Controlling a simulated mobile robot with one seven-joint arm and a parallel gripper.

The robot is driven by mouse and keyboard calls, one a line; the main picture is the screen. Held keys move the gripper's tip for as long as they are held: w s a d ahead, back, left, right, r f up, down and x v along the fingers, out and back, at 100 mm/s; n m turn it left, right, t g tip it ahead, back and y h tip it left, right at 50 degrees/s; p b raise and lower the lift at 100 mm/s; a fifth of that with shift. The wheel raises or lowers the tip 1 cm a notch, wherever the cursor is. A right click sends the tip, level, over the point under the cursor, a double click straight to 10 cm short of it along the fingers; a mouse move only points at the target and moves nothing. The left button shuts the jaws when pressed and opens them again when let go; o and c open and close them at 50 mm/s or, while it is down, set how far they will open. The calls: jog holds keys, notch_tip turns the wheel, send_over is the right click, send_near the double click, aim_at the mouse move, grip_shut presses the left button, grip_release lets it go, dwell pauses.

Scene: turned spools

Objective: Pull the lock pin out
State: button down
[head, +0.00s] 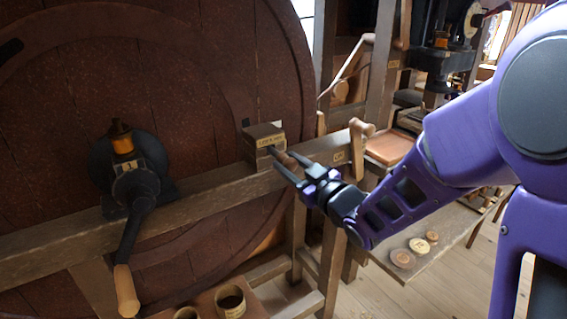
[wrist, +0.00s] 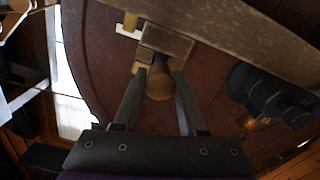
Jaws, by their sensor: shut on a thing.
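The lock pin shows a rounded wooden knob (wrist: 159,82) in the wrist view, between my two fingers. In the head view a small part of the knob (head: 289,163) shows at my fingers. My gripper (head: 281,161) is shut on the knob, in front of a wooden block with a label (head: 264,143) on the beam. The block also shows in the wrist view (wrist: 166,42), right behind the knob. The pin's shaft is hidden, so I cannot tell how deep it sits in the block.
A wooden beam (head: 215,195) runs across in front of a big dark wooden wheel (head: 130,60). A black crank with a wooden handle (head: 126,290) stands left on the beam. Round wooden discs (head: 419,245) lie on a low shelf at right. Cups (head: 230,301) stand below the beam.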

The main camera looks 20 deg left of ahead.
jog(key=shift+s+d, duration=0.1)
jog(key=shift+c, duration=2.3)
grip_release()
jog(key=shift+s+d, duration=0.1)
